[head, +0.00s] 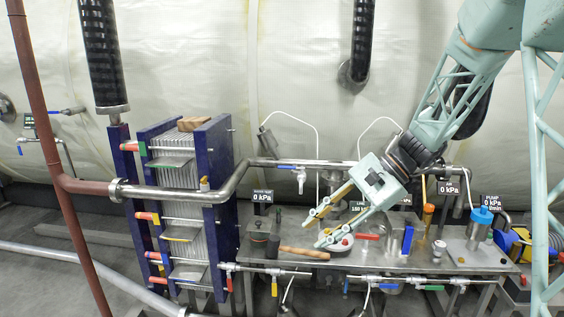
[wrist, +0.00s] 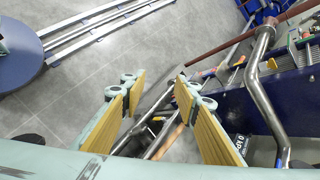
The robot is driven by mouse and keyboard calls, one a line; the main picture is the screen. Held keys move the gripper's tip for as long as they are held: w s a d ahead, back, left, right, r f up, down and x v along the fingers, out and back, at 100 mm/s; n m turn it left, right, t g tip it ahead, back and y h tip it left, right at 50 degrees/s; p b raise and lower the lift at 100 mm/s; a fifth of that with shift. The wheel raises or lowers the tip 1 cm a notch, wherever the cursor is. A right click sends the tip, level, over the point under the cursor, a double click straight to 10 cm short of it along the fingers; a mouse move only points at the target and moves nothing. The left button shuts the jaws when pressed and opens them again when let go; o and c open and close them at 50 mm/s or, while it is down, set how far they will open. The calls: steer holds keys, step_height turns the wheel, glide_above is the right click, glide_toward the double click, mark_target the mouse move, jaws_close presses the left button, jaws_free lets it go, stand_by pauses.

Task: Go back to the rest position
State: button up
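My gripper (head: 317,229) hangs from my pale green arm at the right and points down and left, above the metal bench (head: 400,262). Its two yellow-padded fingers are apart, with nothing seen between them. In the wrist view the open fingers (wrist: 155,84) also show a clear gap, with pipes and grey floor beyond. In the head view the fingertips overlap the front-left part of the bench. I cannot tell their exact height above it. A wooden-handled tool (head: 304,253) lies on the bench just below and left of the fingertips.
A blue-framed plate stack (head: 214,165) with a wooden block (head: 193,123) on top stands left of the gripper. A steel pipe (head: 300,163) runs behind the bench. A blue-capped pump (head: 480,225) stands at the right. The wrist view shows open floor (wrist: 70,95) at left.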

steer(key=s+d+r+n+h, duration=0.1)
steer(key=s+r+n+h, duration=0.3)
steer(key=s, duration=0.6)
steer(key=s+d+r+n, duration=0.15)
steer(key=s+r, duration=0.35)
steer(key=s, duration=0.5)
steer(key=s+d+r+n+t+h, duration=0.1)
steer(key=s+d, duration=0.3)
steer(key=s, duration=0.5)
steer(key=s+d+r+n+t+h, duration=0.1)
steer(key=s+d+n+t+h, duration=0.2)
steer(key=s, duration=0.7)
steer(key=shift+s+d+r+n+h, duration=0.2)
steer(key=shift+s+d+n+h, duration=0.25)
steer(key=shift+d, duration=0.4)
